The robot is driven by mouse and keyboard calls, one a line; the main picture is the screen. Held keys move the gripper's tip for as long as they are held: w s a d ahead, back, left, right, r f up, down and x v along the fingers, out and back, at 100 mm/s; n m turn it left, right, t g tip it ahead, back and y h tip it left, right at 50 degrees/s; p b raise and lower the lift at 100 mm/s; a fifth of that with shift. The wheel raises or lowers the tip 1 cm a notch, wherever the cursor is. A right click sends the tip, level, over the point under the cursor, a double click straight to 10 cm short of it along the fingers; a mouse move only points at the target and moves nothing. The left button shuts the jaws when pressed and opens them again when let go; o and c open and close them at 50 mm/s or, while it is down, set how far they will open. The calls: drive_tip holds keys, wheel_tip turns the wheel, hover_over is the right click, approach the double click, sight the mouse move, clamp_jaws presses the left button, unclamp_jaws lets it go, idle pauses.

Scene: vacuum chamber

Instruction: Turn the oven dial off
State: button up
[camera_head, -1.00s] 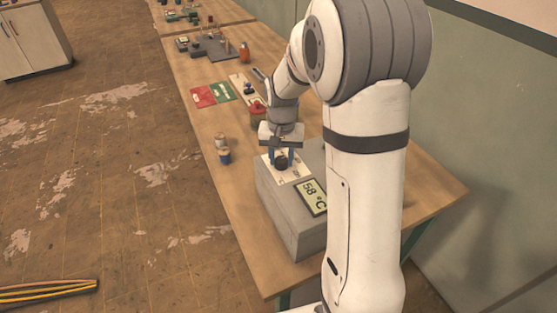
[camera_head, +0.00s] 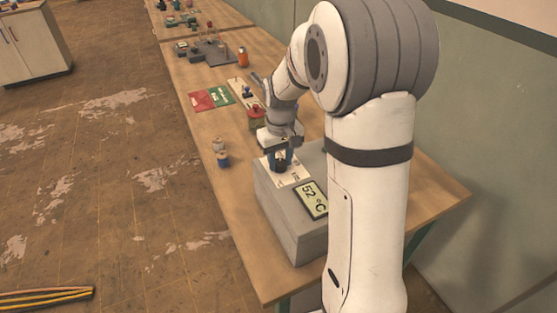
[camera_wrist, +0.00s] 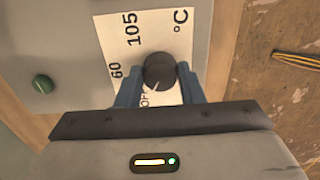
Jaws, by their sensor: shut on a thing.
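The oven is a grey box (camera_head: 290,228) on the wooden bench. Its display (camera_head: 313,199) reads 52 °C. A white scale plate (camera_wrist: 118,40) with 60, 105, °C and a partly hidden OFF mark lies on its top. The black round dial (camera_wrist: 160,71) sits on this plate, with a white pointer line directed down and slightly left in the wrist view, near the OFF mark. My gripper (camera_wrist: 160,92) is shut on the dial, one blue finger on each side. In the head view my gripper (camera_head: 280,160) is over the plate and hides part of the dial.
A green button (camera_wrist: 42,84) is on the oven top. Small cylinders (camera_head: 221,151) stand on the bench left of the oven. A red container (camera_head: 256,117), red and green cards (camera_head: 210,98) and an orange bottle (camera_head: 243,57) are farther back.

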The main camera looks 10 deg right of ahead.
sight(280, 162)
drive_tip(key=shift+w+r, duration=0.2)
drive_tip(key=o, duration=1)
drive_tip(key=shift+s+f, duration=0.1)
drive_tip(key=shift+f, duration=0.05)
wheel_tip(280, 162, up, 8)
drive_tip(key=shift+f+b, duration=0.1)
drive_tip(key=shift+b, duration=0.25)
